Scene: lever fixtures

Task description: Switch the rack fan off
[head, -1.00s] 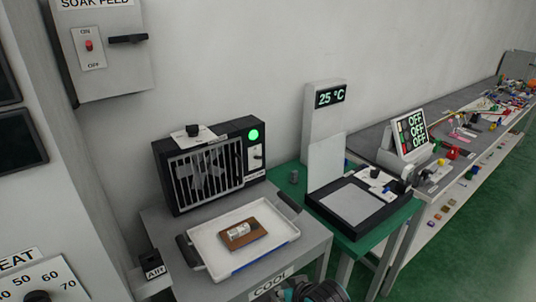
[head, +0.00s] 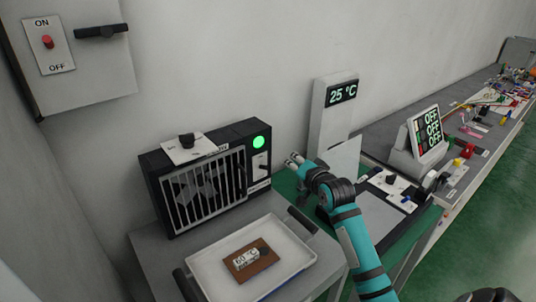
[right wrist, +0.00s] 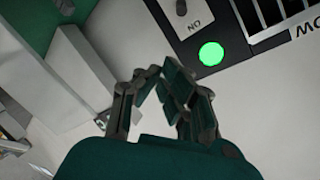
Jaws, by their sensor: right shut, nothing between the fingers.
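The rack fan (head: 205,182) is a black box with a pale front grille, standing at the back of a grey table against the wall. A round green light (head: 259,141) glows at its upper right, above a small light switch plate (head: 261,165). In the right wrist view the green light (right wrist: 211,53) and the switch plate (right wrist: 190,15), marked ON, show upside down at the top. My right gripper (head: 294,160) is shut and empty, just right of the switch plate and apart from it. Its fingers (right wrist: 155,72) converge in the wrist view. My left gripper is not in view.
A 25 °C display post (head: 328,120) stands behind my right arm. A wall box with an ON/OFF switch (head: 48,42) hangs at upper left.

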